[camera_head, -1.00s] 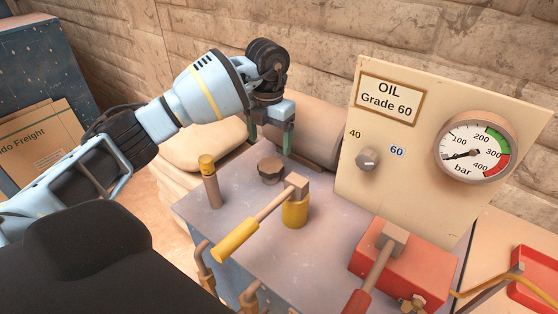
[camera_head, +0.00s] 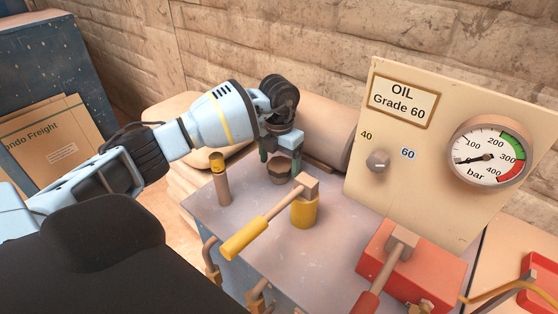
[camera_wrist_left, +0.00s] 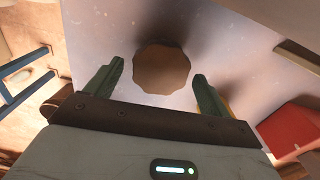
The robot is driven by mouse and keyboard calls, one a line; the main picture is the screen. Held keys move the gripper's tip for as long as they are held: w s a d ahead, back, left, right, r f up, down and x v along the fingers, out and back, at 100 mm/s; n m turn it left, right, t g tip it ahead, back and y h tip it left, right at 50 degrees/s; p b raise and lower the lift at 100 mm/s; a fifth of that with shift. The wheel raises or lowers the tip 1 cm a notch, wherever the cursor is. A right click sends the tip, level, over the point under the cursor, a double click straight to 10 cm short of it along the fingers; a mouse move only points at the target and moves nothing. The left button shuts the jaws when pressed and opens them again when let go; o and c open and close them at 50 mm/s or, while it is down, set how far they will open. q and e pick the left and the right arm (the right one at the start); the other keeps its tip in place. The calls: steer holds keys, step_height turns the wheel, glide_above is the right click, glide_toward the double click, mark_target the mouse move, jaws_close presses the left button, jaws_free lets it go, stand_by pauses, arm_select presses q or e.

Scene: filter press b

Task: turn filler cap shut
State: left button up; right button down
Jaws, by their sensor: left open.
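The filler cap (camera_head: 279,171) is a brown, many-sided knob on the grey top of the press bench (camera_head: 240,207). It also shows in the left wrist view (camera_wrist_left: 162,69), roughly centred between the fingers. My left gripper (camera_head: 281,160) is open just above the cap, its green fingertips to either side of it. In the left wrist view the gripper (camera_wrist_left: 158,72) shows a gap between each finger and the cap, so it is not gripping it. The cap's upper part is partly hidden by the gripper in the head view. My right gripper is not in view.
A yellow-handled lever (camera_head: 268,218) on a yellow base stands just in front of the cap. A short post with a yellow top (camera_head: 219,178) is to its left. A cream panel (camera_head: 420,200) with gauge (camera_head: 488,152) and knob (camera_head: 378,161) and a red block (camera_head: 390,255) stand right.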

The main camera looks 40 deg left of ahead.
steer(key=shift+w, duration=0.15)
arm_select(q)
steer(key=c, duration=1)
steer(key=shift+o, duration=0.2)
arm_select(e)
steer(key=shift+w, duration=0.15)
